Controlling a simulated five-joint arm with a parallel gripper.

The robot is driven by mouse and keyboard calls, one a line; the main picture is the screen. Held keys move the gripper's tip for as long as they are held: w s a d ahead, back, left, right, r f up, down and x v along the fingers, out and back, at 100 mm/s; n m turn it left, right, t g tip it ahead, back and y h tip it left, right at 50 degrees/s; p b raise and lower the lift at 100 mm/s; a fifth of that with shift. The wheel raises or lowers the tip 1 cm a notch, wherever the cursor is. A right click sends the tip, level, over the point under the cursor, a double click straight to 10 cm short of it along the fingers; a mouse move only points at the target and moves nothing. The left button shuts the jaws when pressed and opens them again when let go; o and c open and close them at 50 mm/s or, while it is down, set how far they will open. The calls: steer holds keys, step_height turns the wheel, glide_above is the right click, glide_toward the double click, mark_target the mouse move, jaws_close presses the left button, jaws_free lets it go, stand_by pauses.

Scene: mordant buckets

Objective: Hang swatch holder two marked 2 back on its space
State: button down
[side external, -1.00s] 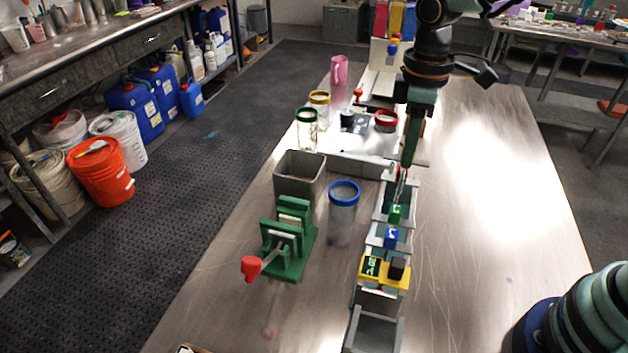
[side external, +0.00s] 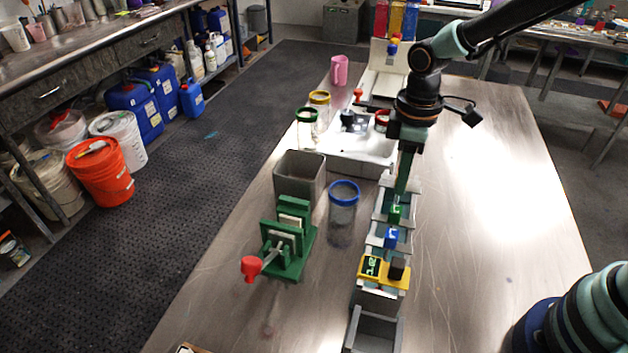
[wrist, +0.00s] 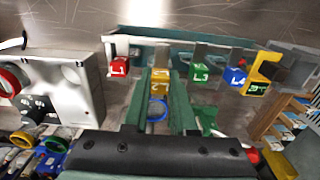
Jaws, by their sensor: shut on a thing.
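The yellow swatch holder marked 2 (wrist: 160,82) is between the two teal fingers of my gripper (wrist: 160,76), which is shut on it. In the side view my gripper (side external: 400,188) points down at the far part of the rack (side external: 379,215), and I cannot make out the yellow holder there. In the wrist view, holder 2 is in the gap between the red holder marked 1 (wrist: 119,68) and the green holder marked 3 (wrist: 200,72). I cannot tell whether it rests on the rack or hangs just above it.
The blue holder (wrist: 235,76) and a yellow unit with a dark display (side external: 371,267) sit farther along the row. A blue-rimmed jar (side external: 343,205), a grey bin (side external: 300,178) and a green clamp (side external: 290,243) stand left of the rack. The table right of it is clear.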

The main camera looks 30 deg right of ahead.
steer(key=shift+f, duration=1.45)
steer(key=c, duration=0.6)
jaws_free()
steer(key=shift+c, duration=0.2)
step_height(320, 180, up, 12)
steer(key=shift+r, duration=0.1)
